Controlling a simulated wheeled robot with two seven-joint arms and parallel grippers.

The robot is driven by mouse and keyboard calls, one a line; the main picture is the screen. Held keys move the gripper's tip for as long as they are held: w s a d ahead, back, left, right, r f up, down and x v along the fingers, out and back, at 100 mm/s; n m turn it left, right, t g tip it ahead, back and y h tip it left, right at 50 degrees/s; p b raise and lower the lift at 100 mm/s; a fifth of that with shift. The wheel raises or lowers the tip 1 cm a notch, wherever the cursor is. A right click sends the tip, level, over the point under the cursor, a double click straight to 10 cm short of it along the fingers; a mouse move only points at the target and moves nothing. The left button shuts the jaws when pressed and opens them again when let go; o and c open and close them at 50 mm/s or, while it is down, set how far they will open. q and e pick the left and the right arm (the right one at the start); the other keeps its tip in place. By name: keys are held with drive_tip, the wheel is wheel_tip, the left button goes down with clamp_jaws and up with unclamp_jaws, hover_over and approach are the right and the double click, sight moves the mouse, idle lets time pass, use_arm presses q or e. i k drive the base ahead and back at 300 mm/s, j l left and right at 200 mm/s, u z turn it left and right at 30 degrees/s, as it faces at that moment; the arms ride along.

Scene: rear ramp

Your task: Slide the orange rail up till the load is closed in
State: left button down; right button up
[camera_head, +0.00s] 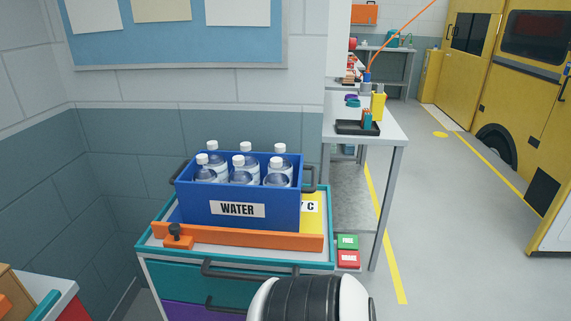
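The orange rail (270,239) lies across the near side of the cart top, in front of the load. A black knob (175,231) stands on an orange block at the rail's left end. The load is a blue crate (270,216) marked WATER, upright, holding several clear bottles with white caps (246,165). The rail runs close along the crate's front; I cannot tell whether they touch. A yellow patch (312,222) with a partly hidden label shows right of the crate. Neither of my grippers is in view; a black and white part of me shows at the bottom.
The cart (236,262) has a raised teal rim and dark drawer handles (232,271). A grey table (388,141) with a black tray (356,127) stands behind right. Green and red boxes (348,250) sit beside the cart. Floor at right is clear, up to a yellow vehicle (515,90).

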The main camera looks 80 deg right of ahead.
sight(177, 236)
drive_tip(key=z, duration=2)
